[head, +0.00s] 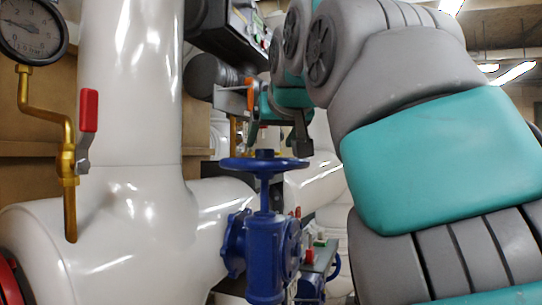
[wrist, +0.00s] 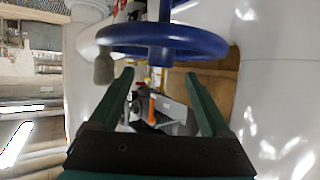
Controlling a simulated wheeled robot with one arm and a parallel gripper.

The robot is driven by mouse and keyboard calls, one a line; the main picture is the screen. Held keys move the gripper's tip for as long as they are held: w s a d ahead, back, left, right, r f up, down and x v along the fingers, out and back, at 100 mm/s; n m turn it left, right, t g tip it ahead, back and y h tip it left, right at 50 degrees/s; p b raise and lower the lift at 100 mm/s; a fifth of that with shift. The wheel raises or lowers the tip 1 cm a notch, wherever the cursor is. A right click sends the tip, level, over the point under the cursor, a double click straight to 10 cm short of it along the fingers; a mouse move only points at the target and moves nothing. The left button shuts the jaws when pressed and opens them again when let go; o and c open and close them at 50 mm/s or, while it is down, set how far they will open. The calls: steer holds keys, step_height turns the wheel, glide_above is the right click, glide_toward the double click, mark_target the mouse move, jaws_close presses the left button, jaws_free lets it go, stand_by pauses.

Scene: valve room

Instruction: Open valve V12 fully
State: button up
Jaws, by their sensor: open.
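A blue valve (head: 265,245) with a blue handwheel (head: 262,164) stands upright at the lower middle of the head view. No V12 label is readable on it. My gripper (head: 278,138) is just above and behind the handwheel in the head view, partly hidden by my arm. In the wrist view the two green fingers of my gripper (wrist: 160,76) are apart with nothing held between them. The handwheel (wrist: 160,40) spans the top of that view, beyond the fingertips. A grey knob (wrist: 104,68) sticks out from its left side. Contact between fingers and wheel cannot be told.
Thick white pipes (head: 130,90) stand left of and behind the valve. A pressure gauge (head: 33,27) and a brass cock with a red lever (head: 88,110) are at the left. A red handwheel (head: 10,282) shows at the lower left edge. My arm fills the right side.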

mark_target(265, 153)
steer(key=x, duration=0.7)
steer(key=shift+w+a, duration=0.1)
steer(key=shift+w, duration=0.1)
jaws_close()
stand_by(0.5)
